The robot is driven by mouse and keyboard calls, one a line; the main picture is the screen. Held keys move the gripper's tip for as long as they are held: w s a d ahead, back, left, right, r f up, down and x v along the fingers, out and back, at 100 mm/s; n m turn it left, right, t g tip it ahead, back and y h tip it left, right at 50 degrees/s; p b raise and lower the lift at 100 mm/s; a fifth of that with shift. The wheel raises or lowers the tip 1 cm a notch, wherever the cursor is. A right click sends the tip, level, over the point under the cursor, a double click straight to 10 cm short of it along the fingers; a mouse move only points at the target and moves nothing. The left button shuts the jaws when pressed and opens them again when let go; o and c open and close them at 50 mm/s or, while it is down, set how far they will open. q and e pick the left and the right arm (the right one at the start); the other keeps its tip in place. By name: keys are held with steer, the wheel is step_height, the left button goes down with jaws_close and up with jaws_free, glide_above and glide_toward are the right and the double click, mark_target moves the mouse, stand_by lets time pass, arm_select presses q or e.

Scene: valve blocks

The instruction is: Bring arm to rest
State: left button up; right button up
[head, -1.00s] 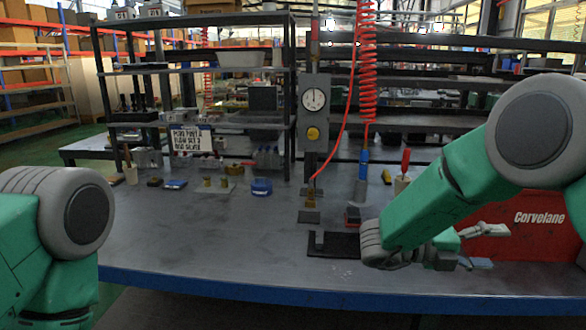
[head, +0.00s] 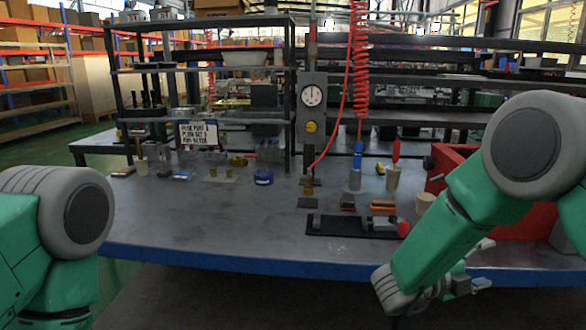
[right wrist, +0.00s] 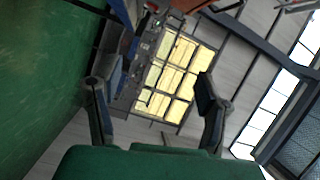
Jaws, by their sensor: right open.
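My right gripper (head: 472,278) is small in the head view, low at the right by the front edge of the workbench (head: 200,235). My right forearm slants down to it and hides part of the bench's right side. In the right wrist view the two fingers of this gripper (right wrist: 155,92) stand wide apart with nothing between them. Beyond them are a yellow-lit window and roof beams. On my left only a green and grey arm part shows in the head view, and my left gripper is out of the picture.
On the bench are a black fixture (head: 335,225), a blue round tin (head: 263,177), a cup with a red-handled tool (head: 393,178) and a red box (head: 450,165). A gauge panel (head: 312,107) stands at the back. The bench's front left is clear.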

steer(key=s+a+f+n+t+y, duration=0.25)
steer(key=f+n+y, duration=0.25)
steer(key=f+n, duration=0.4)
steer(key=s+a+f+n+t+y, duration=0.2)
steer(key=s+f+n+y, duration=0.25)
steer(key=f+n, duration=0.45)
steer(key=s+a+f+n+g+y, duration=0.2)
steer(key=s+f+n, duration=0.1)
steer(key=s, duration=0.6)
steer(key=s+a+f+n+g+y, duration=0.2)
steer(key=s+n, duration=0.3)
steer(key=s, duration=0.4)
steer(key=s+a+f+n+g+y, duration=0.1)
steer(key=s+f+n+g+y, duration=0.3)
steer(key=s, duration=0.5)
steer(key=shift+s+a+n, duration=0.35)
steer(key=shift+a+n, duration=0.05)
steer(key=shift+n, duration=0.1)
steer(key=shift+w+g, duration=0.1)
steer(key=shift+g, duration=0.15)
